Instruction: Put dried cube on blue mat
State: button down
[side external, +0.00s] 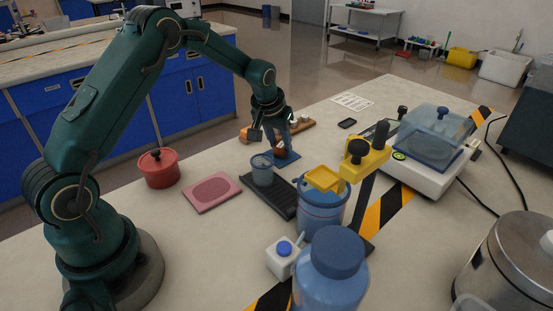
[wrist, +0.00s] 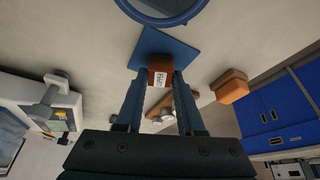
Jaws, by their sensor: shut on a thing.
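The cube (wrist: 159,77) is red-brown with a white label whose print is too small to read surely. My gripper (wrist: 159,72) is shut on it, one finger on each side. In the side view the cube (side external: 280,149) shows between the fingers of my gripper (side external: 281,147), low over the blue mat. The blue mat (side external: 288,159) lies flat on the bench. In the wrist view the blue mat (wrist: 152,44) shows beyond and around the cube. I cannot tell whether the cube touches it.
An orange-brown block (wrist: 230,88) and a wooden holder (side external: 302,125) are close behind the mat. A blue-grey cup (side external: 262,172) on a dark tray (side external: 283,200), a blue tub (side external: 320,212) and a balance (side external: 428,160) stand nearby. A pink mat (side external: 211,192) and red pot (side external: 159,170) are left.

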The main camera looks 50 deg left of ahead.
jog(key=shift+f, duration=0.1)
jog(key=c, duration=0.5)
grip_release()
jog(key=v, duration=1.1)
jog(key=s+d+r+m, duration=0.2)
jog(key=s+d+r, duration=0.4)
jog(key=s, duration=0.4)
jog(key=s+d, duration=0.1)
jog(key=s, duration=0.3)
jog(key=s+d+f+m+t+h, duration=0.1)
jog(key=s, duration=0.3)
jog(key=s+d+f+m, duration=0.1)
jog(key=s+d, duration=0.1)
jog(key=s, duration=0.2)
jog(key=shift+s+d+h, duration=0.1)
jog(key=shift+s+h, duration=0.1)
jog(key=shift+h, duration=0.2)
